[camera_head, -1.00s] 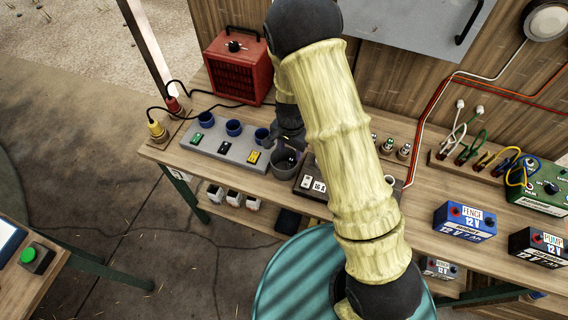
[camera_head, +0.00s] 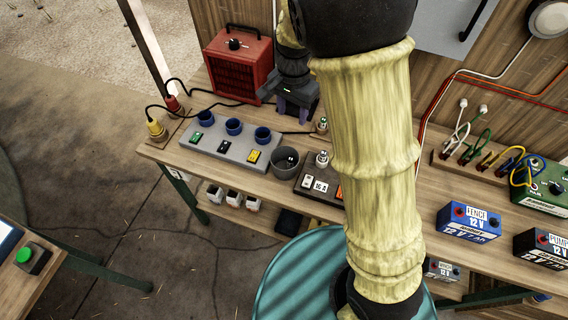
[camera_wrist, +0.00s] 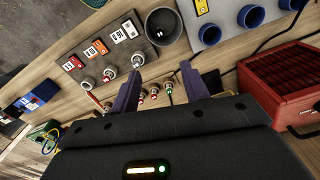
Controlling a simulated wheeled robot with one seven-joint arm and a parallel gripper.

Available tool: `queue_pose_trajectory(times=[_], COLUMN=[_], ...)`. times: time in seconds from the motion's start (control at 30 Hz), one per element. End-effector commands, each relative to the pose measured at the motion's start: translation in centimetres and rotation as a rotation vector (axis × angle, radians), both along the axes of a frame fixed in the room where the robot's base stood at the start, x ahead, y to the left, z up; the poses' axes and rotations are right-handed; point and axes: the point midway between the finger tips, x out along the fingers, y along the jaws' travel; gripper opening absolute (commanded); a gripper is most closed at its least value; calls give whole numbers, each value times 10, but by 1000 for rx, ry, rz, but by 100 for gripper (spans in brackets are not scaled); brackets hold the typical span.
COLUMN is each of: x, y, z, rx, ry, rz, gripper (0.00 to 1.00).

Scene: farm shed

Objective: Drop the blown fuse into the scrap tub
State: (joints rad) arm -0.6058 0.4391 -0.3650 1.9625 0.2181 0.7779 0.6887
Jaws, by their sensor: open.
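The scrap tub is probably the grey round tub (camera_head: 285,164) on the bench. It also shows at the top of the wrist view (camera_wrist: 178,44). A small light-and-dark piece (camera_head: 290,160) lies inside it, looking like a fuse; whether it is blown I cannot tell. My gripper (camera_head: 292,117) is open above the bench, behind the tub and apart from it. In the wrist view its two purple fingers (camera_wrist: 160,80) stand wide apart with nothing held between them. A row of small fuses (camera_wrist: 153,93) stands on the bench beyond the fingers.
The fuse block (camera_head: 318,187) with a 16 A label stands right of the tub. A grey panel (camera_head: 228,150) with blue cups stands left. A red heater (camera_head: 238,66) is behind, close to my gripper. Blue FENCE (camera_head: 468,222) and dark PUMP (camera_head: 541,246) batteries stand at right.

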Motion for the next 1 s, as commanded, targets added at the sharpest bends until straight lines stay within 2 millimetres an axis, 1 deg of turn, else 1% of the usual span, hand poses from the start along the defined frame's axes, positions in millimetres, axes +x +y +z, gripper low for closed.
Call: queue_pose_trajectory(times=[0.07, 0.17, 1.0], x=[0, 0, -1], y=[0, 0, -2], z=[7, 10, 9], rx=[1, 1, 1], ry=[-2, -1, -1], rz=[-1, -1, 1], gripper=[46, 46, 46])
